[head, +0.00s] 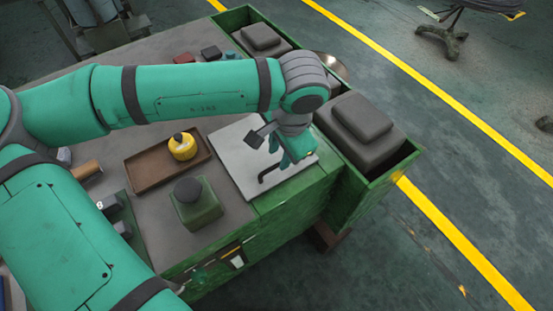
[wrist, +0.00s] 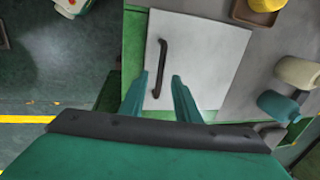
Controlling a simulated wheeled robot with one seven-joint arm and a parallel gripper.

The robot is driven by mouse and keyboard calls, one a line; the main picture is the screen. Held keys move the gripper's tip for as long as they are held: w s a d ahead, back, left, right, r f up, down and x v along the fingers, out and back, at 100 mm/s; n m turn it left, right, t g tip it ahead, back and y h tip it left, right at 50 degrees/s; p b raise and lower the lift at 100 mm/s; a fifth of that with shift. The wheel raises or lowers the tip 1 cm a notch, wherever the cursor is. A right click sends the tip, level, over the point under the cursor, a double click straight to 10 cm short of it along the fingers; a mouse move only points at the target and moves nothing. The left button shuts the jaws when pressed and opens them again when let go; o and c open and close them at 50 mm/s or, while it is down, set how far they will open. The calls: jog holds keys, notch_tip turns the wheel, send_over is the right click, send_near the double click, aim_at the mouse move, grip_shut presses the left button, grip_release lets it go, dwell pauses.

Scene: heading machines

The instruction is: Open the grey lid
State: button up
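The grey lid (head: 231,158) is a flat light-grey square plate set in the top of the green machine. It looks shut and flat, and also shows in the wrist view (wrist: 207,65). A black bar handle (head: 266,177) stands near its edge; in the wrist view the handle (wrist: 161,66) runs lengthwise. My gripper (head: 287,160) is over the lid's handle side. In the wrist view its two fingers (wrist: 160,88) are apart, with the handle's near end showing in the gap between them. Whether they touch the handle or lid cannot be told.
A brown tray (head: 148,182) holds a yellow pot (head: 183,146). A green container with a dark cap (head: 196,207) stands near the front edge. Dark grey blocks (head: 359,127) sit in a green trough beside the lid. Open floor lies to the right.

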aim_at(276, 165)
jog(key=shift+w+a+f, duration=0.15)
jog(key=shift+f, duration=0.75)
jog(key=shift+w+a+f, duration=0.1)
jog(key=shift+w+f, duration=0.1)
jog(key=shift+f, duration=0.65)
jog(key=shift+w+a+f, duration=0.15)
jog(key=shift+f, duration=0.75)
jog(key=shift+c, duration=0.2)
grip_shut()
